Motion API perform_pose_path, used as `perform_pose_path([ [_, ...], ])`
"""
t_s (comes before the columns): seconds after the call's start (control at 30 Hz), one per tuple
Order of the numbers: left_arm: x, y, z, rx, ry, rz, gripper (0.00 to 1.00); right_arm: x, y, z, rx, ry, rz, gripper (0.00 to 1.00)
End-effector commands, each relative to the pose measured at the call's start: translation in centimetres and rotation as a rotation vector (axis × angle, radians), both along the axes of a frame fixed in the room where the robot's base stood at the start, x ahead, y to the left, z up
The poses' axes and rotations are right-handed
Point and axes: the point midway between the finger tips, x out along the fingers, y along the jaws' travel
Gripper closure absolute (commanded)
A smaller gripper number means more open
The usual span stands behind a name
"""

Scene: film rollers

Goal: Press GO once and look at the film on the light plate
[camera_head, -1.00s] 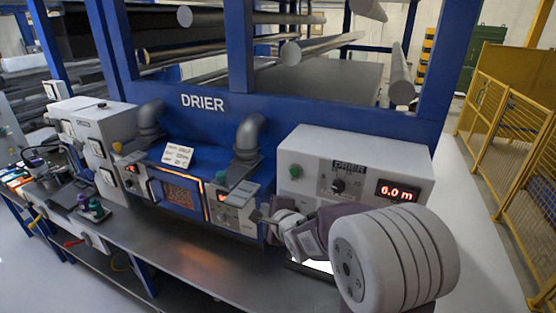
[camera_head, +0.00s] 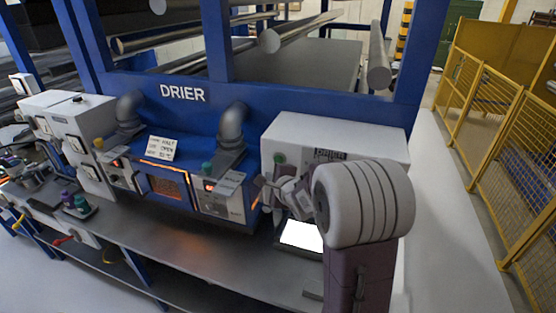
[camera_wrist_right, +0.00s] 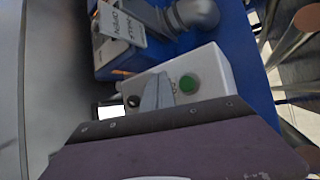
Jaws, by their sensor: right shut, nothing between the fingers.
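A green button (camera_head: 279,158) is on the front of the white drier control box (camera_head: 352,138). In the right wrist view the green button (camera_wrist_right: 188,84) is in plain sight, with a small label beside it partly covered by my fingers. My right gripper (camera_head: 258,188) is shut and empty, in front of the box and below the button in the head view. In the wrist view its fingertips (camera_wrist_right: 157,84) show beside the button, not over it. The light plate (camera_head: 302,236) glows white on the bench below my wrist; I cannot make out film on it. My left gripper is out of view.
My right forearm covers the box's display and most of its knob. A smaller panel (camera_head: 222,194) with a red display and a grey pipe (camera_head: 232,128) stand left of the box. The metal bench (camera_head: 185,245) is clear in the middle. Yellow fencing (camera_head: 490,110) stands at right.

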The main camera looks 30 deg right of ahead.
Motion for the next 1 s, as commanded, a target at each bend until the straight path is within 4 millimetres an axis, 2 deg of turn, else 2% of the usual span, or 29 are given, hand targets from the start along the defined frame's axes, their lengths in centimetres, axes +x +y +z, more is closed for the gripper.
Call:
perform_pose_path([
  [0.17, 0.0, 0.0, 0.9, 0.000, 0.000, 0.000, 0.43, 1.7, -2.0, 0.2, 0.000, 0.001, -0.002, 1.00],
  [0.2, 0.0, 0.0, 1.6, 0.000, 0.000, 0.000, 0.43, 2.0, -2.4, 0.5, 0.001, 0.002, -0.001, 1.00],
  [0.4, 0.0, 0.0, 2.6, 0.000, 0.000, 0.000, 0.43, 3.1, -3.6, 0.2, 0.001, 0.001, 0.000, 1.00],
  [1.0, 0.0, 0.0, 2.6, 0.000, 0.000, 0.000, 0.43, 3.3, -3.8, 0.0, 0.000, 0.000, 0.001, 1.00],
])
